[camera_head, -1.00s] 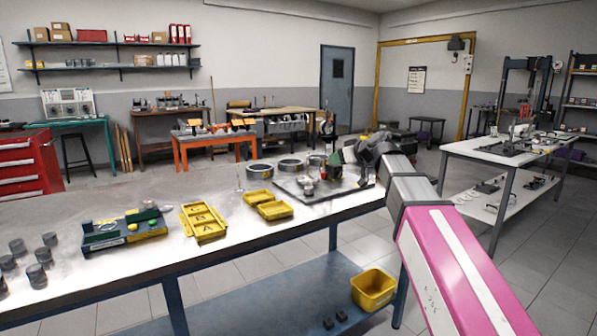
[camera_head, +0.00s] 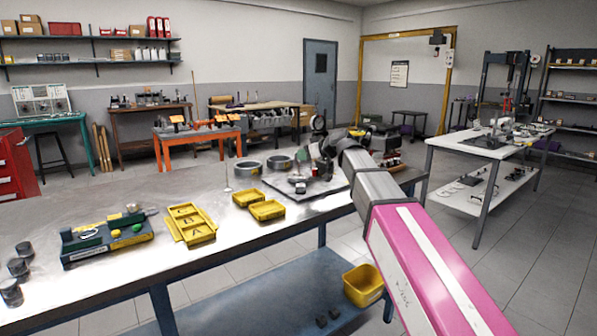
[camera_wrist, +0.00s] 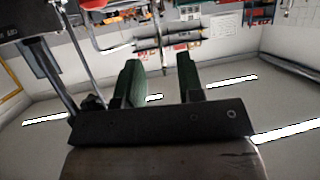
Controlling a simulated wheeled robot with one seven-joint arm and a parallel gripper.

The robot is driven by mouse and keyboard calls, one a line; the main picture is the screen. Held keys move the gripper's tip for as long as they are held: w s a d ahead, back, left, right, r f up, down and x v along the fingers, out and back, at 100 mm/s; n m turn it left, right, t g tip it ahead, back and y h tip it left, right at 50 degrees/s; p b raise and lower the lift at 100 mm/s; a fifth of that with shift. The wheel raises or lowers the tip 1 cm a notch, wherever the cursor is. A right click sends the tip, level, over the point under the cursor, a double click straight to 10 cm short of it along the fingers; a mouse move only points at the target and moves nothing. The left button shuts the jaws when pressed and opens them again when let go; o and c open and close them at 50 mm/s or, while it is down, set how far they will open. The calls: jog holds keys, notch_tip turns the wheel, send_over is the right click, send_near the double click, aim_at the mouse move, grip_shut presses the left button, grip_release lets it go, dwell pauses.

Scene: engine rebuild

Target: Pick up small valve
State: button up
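A thin upright stem (camera_head: 227,176) stands on the metal workbench (camera_head: 290,232) behind the yellow trays; it looks like a valve, but it is too small to be sure or to tell its size. No other valve can be made out. My gripper (camera_wrist: 157,62) is open in the wrist view, with its two dark green fingers apart and nothing between them. In the head view, my arm reaches from the lower right over the bench's far right end, and its fingers cannot be made out there. The wrist view shows no valve.
Yellow trays (camera_head: 188,224), a green fixture (camera_head: 107,238) and dark cylinders (camera_head: 12,292) stand on the bench. Two metal rings (camera_head: 247,168) and a dark plate with parts (camera_head: 312,188) lie near my arm. A yellow bin (camera_head: 363,284) is on the lower shelf.

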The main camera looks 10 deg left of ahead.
aim_at(299, 173)
jog(key=x, duration=0.4)
jog(key=shift+a+r, duration=0.1)
grip_shut()
